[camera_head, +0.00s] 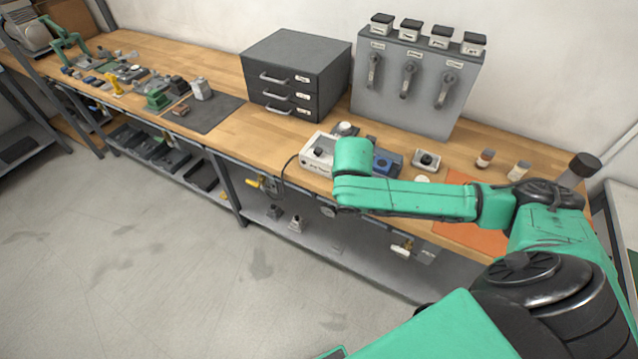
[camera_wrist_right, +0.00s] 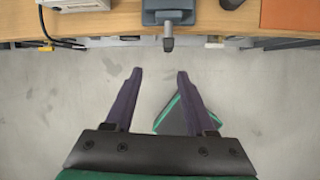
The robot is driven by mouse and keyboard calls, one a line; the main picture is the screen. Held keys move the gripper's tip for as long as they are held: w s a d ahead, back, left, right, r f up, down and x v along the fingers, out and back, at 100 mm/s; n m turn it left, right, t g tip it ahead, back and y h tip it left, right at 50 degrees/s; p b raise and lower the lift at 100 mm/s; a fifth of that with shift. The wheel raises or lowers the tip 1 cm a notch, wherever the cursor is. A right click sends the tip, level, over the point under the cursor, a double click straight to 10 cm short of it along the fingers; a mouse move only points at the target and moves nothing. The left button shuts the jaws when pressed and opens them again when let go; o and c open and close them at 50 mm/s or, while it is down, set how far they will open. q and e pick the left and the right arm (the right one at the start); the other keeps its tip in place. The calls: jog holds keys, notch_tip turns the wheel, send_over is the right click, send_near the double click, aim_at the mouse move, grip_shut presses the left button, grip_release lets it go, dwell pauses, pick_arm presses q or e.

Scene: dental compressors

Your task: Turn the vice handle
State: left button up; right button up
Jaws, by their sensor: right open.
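The vice is a blue-grey block (camera_head: 386,161) on the workbench, partly hidden behind my right arm in the head view. In the right wrist view the vice (camera_wrist_right: 168,10) sits at the bench's front edge. Its short grey handle (camera_wrist_right: 168,38) sticks out past the edge. My right gripper (camera_wrist_right: 160,74) is open and empty, its two dark fingers spread apart over the floor. The handle lies beyond the fingertips, roughly in line with the gap, with no contact. The head view hides the handle and this gripper behind my green arm. My left gripper is in neither view.
A white box (camera_head: 312,169) with a cable stands left of the vice. An orange mat (camera_head: 470,233) lies to the right. A grey drawer cabinet (camera_head: 275,92) and a panel with levers (camera_head: 425,110) stand behind. A shelf (camera_head: 337,262) runs below the bench.

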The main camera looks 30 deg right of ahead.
jog(key=shift+n, duration=0.6)
jog(key=x, duration=0.4)
jog(key=d+p+x, duration=0.1)
jog(key=x, duration=0.8)
jog(key=shift+s+d+p, duration=0.3)
jog(key=shift+d+p, duration=0.05)
jog(key=shift+d, duration=0.05)
jog(key=shift+h, duration=0.3)
grip_shut()
